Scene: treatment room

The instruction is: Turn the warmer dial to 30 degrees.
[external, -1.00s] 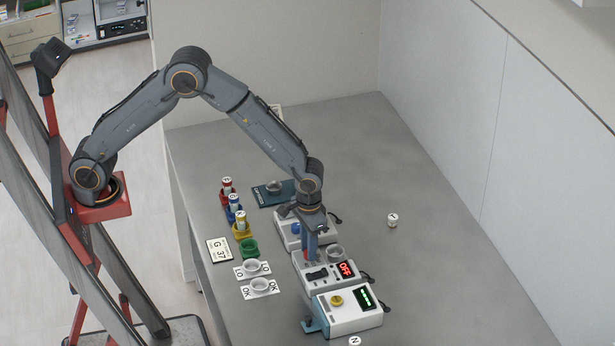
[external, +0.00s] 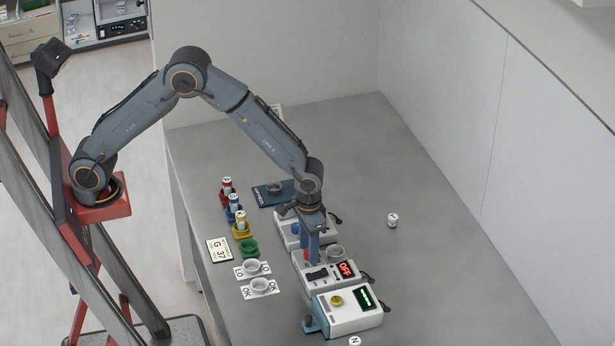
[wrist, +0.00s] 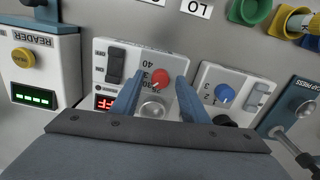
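The warmer (external: 327,283) is a white box on the bench with a black switch, a red display reading OFF (external: 346,269) and a round metal well (wrist: 153,109). Its red dial (wrist: 160,79) has a printed scale beside it, with 40 legible in the wrist view. In the external view, my fingers mostly hide the dial. My gripper (wrist: 158,84) points down over the warmer. Its two blue fingers stand on either side of the dial with a visible gap, so it is open and not clamped on it. I cannot tell the dial's exact setting.
The reader (external: 348,312), with a yellow button and green display, stands beside the warmer. A box with a blue dial (wrist: 225,94) stands on the other side. White cups on cards (external: 260,286) and coloured holders lie to the left.

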